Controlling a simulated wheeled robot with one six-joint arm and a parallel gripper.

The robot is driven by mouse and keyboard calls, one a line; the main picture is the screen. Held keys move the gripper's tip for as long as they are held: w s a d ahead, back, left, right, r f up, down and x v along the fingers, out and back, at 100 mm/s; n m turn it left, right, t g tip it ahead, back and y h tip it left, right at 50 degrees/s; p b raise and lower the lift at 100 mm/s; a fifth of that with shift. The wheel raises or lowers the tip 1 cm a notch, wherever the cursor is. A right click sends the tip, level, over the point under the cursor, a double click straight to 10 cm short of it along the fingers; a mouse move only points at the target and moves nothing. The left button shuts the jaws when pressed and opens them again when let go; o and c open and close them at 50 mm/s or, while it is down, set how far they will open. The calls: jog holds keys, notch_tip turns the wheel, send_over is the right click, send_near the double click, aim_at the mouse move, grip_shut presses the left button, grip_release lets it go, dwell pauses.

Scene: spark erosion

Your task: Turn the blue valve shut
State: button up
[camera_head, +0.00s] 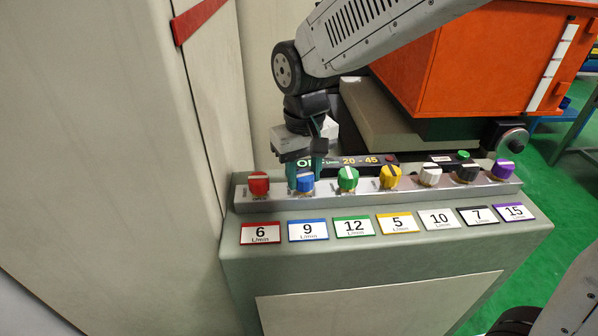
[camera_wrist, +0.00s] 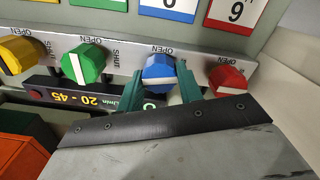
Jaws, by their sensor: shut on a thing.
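The blue valve (camera_head: 305,184) is a faceted knob on the metal strip, second from the left in the head view. It also shows in the wrist view (camera_wrist: 158,67), with a white bar running crosswise on it and the word OPEN printed above it. My gripper (camera_head: 306,172) reaches down from behind the strip. Its two green fingers (camera_wrist: 160,88) sit on either side of the blue valve and are shut on it. The fingers and the gripper body hide part of the knob's far side. I cannot make out a SHUT mark for the blue valve.
The red valve (camera_head: 259,184) and green valve (camera_head: 347,179) stand close on either side. Yellow (camera_head: 390,177), white, dark and purple knobs follow to the right. A dark display (camera_wrist: 95,95) reading 20 - 45 lies behind the strip. An orange cabinet (camera_head: 490,60) stands at the back right.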

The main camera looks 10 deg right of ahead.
aim_at(304, 175)
jog(key=shift+m, duration=1.2)
jog(key=shift+s, duration=0.1)
jog(key=o, duration=1)
jog(key=shift+r, duration=0.1)
notch_tip(304, 175, up, 8)
jog(key=shift+f, duration=0.2)
